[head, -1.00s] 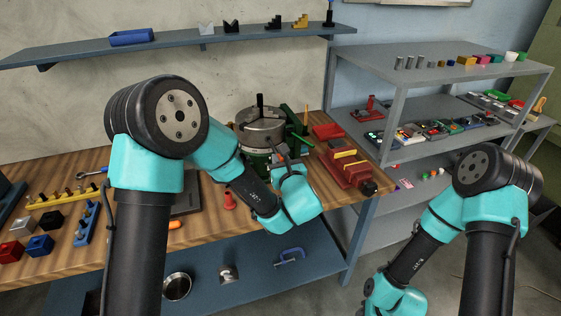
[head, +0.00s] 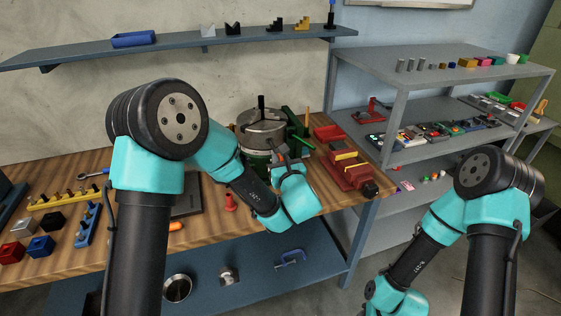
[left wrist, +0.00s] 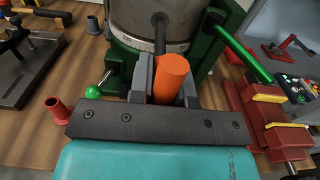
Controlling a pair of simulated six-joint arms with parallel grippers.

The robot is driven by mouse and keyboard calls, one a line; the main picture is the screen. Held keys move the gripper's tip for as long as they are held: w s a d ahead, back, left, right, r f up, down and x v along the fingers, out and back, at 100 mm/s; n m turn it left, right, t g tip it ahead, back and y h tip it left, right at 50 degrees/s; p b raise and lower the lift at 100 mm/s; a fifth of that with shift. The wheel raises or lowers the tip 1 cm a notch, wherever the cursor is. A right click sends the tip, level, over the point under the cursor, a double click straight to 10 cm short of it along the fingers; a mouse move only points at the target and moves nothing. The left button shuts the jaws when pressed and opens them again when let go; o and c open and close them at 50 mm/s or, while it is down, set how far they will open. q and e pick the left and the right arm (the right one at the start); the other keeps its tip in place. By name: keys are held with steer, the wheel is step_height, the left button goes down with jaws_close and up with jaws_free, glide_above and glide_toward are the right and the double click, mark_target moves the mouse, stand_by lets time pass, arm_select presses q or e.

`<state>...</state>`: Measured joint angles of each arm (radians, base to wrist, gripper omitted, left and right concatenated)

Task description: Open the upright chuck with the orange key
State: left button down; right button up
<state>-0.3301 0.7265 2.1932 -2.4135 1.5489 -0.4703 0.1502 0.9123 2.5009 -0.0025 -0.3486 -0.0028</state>
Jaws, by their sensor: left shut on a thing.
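The upright chuck (head: 262,121) is a grey metal cylinder on a green base, with a dark post standing at its top. Its side also shows in the left wrist view (left wrist: 188,22). My left gripper (left wrist: 168,82) is beside the chuck, on the near side. It is shut on the orange key (left wrist: 172,74), whose thick orange handle sits between the fingers. A dark shaft (left wrist: 160,35) runs from the handle to the chuck's side; how deep its tip sits is hidden. My right gripper is out of view below the head picture.
A red vise (head: 347,170) stands right of the chuck. A green bar (left wrist: 242,52) angles out beside the chuck. A small red cylinder (head: 230,201) stands on the bench at the front. Blocks and pegs fill the bench's left end.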

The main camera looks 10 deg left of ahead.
arm_select(q)
steer(key=shift+w+a, duration=0.2)
steer(key=shift+w, duration=0.25)
steer(key=shift+n, duration=0.3)
stand_by(0.5)
steer(key=n, duration=0.3)
steer(key=shift+n, duration=0.4)
steer(key=n, duration=0.9)
steer(key=shift+n, duration=0.3)
steer(key=n, duration=0.4)
steer(key=shift+v, duration=1.25)
